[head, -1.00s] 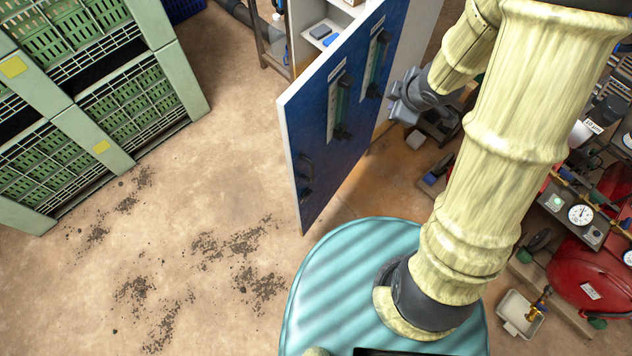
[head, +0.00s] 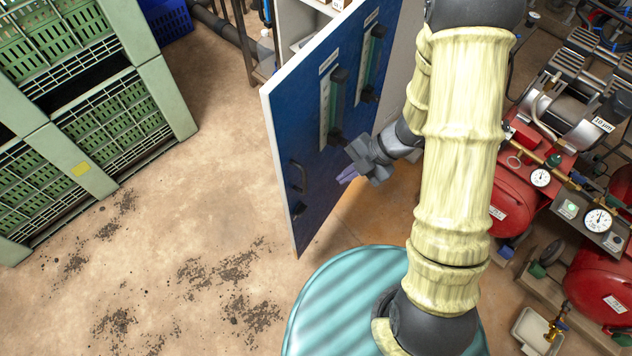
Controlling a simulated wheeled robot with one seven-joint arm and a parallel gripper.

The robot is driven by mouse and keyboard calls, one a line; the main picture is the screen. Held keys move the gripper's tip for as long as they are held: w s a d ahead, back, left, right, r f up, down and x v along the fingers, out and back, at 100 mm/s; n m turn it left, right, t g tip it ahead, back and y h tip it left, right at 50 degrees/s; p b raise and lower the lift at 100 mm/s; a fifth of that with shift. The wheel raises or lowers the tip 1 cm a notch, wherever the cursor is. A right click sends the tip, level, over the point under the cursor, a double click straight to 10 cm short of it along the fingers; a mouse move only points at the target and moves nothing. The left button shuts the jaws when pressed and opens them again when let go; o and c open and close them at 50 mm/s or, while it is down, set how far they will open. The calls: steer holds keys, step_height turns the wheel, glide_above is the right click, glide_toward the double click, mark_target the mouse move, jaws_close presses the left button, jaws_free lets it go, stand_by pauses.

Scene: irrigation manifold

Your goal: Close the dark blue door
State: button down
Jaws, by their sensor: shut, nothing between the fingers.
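The dark blue door (head: 310,160) stands open in the middle of the head view, swung out from a white cabinet (head: 292,22). Its blue face is toward my arm and carries a dark handle (head: 300,176) near its free edge and two clear gauge tubes (head: 328,108). My gripper (head: 348,176) is to the right of the handle, in front of the blue face.
Green crates (head: 80,100) stand stacked at the left. Red tanks (head: 600,270) with gauges and a compressor fill the right. A small white tray (head: 535,335) lies at the lower right. The floor between crates and door is open, with scattered dark dirt.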

steer(key=b, duration=0.3)
glide_toward(297, 194)
step_height(297, 194, down, 4)
steer(key=s, duration=0.2)
steer(key=shift+w+a+r, duration=0.1)
steer(key=shift+w+a, duration=0.3)
steer(key=shift+a, duration=0.25)
steer(key=shift+w+a+r, duration=0.1)
steer(key=shift+w+a, duration=0.3)
steer(key=shift+a, duration=0.3)
steer(key=shift+a, duration=0.15)
